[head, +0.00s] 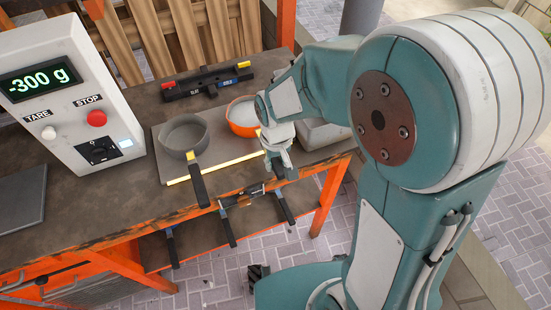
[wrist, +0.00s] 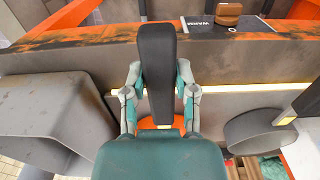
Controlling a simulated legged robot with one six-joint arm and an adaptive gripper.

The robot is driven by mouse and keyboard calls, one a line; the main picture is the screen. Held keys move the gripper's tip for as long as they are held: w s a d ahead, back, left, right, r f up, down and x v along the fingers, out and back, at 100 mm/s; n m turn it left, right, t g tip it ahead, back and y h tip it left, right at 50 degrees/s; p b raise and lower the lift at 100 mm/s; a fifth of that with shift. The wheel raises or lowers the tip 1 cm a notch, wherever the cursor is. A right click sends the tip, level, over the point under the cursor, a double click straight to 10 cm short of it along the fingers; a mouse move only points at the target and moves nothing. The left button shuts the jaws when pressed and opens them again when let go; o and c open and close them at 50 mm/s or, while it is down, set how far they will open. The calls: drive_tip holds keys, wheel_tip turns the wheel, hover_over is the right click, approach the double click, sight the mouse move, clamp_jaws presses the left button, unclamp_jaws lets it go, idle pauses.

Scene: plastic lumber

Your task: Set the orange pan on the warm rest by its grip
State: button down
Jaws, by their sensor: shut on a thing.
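The orange pan (head: 243,116) is at the right side of a grey board (head: 225,169) on the workbench; I cannot tell whether it touches the board. My gripper (head: 279,152) is in front of the pan. In the wrist view my gripper (wrist: 160,90) is shut on the pan's black grip (wrist: 156,60), one finger on each side. Only a bit of the orange pan (wrist: 158,122) shows there; the rest is hidden behind my gripper.
A grey pan (head: 176,139) with a black handle sits left of the orange pan. A scale (head: 75,85) reading -300 g stands at the left. A grey bin (head: 322,133) is at the right.

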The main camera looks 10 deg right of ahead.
drive_tip(key=shift+f, duration=0.2)
drive_tip(key=shift+c, duration=1.6)
unclamp_jaws()
drive_tip(key=shift+a, duration=0.1)
drive_tip(key=shift+s, duration=0.1)
wheel_tip(320, 180, up, 12)
drive_tip(key=s+d+r+m+t, duration=0.3)
drive_tip(key=s+d+r+t, duration=0.2)
drive_tip(key=s+d, duration=0.5)
wheel_tip(320, 180, up, 2)
drive_tip(key=shift+s+d+r+t, duration=0.1)
drive_tip(key=shift+s+d+t, duration=0.2)
drive_tip(key=shift+s, duration=0.7)
